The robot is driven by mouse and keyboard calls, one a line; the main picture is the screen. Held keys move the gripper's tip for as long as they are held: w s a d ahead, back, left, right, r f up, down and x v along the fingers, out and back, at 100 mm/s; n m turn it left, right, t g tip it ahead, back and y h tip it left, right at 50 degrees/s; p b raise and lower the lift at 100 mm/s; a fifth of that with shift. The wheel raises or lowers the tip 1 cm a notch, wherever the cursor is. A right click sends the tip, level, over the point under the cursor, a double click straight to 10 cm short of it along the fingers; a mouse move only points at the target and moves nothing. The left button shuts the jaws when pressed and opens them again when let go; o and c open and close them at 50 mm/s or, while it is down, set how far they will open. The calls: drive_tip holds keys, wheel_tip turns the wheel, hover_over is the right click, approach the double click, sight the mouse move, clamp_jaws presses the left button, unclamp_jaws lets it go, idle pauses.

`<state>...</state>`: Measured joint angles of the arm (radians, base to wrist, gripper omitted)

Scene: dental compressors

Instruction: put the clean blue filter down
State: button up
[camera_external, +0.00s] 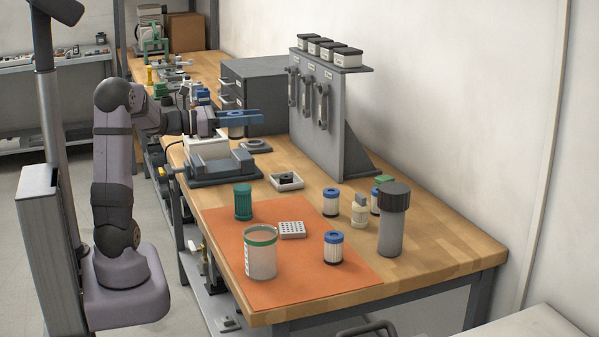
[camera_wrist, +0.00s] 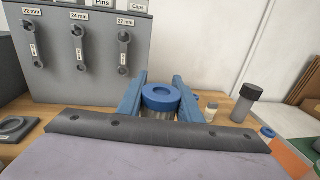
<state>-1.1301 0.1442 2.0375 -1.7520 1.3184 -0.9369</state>
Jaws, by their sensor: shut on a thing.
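My gripper (camera_external: 252,117) is shut on a blue-capped filter (camera_wrist: 160,98), which stands roughly upright between the two blue fingers in the wrist view. In the external view the gripper is high over the far part of the bench, above the grey vise area, and the held filter (camera_external: 236,130) is mostly hidden by the fingers. Other blue-capped white filters stand on the bench: one at the front on the orange mat (camera_external: 333,247), one on bare wood (camera_external: 331,202), and one partly hidden behind the dark-capped canister (camera_external: 391,225).
A grey vise (camera_external: 215,168) and a white tray (camera_external: 286,182) with a dark part are near. A green filter (camera_external: 243,202), a green-rimmed jar (camera_external: 260,257) and a perforated white block (camera_external: 292,230) stand on the mat. A grey tool panel (camera_external: 330,115) rises behind.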

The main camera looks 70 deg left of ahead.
drive_tip(key=w+d+f+m+g+h, duration=0.1)
drive_tip(key=w+d+f+m+h, duration=0.15)
drive_tip(key=w+f, duration=0.2)
drive_tip(key=w+d+f+m+h, duration=0.1)
drive_tip(key=w+d+f+h, duration=0.2)
drive_tip(key=f, duration=0.3)
drive_tip(key=s+d+r+m+g+h, duration=0.3)
drive_tip(key=d+m+g+h, duration=0.1)
drive_tip(key=d+h, duration=0.1)
drive_tip(key=shift+w+d+f, duration=0.1)
drive_tip(key=shift+d+f, duration=0.05)
drive_tip(key=shift+f, duration=4.85)
drive_tip(key=shift+f, duration=0.15)
drive_tip(key=o, duration=1)
drive_tip(key=shift+o, duration=0.2)
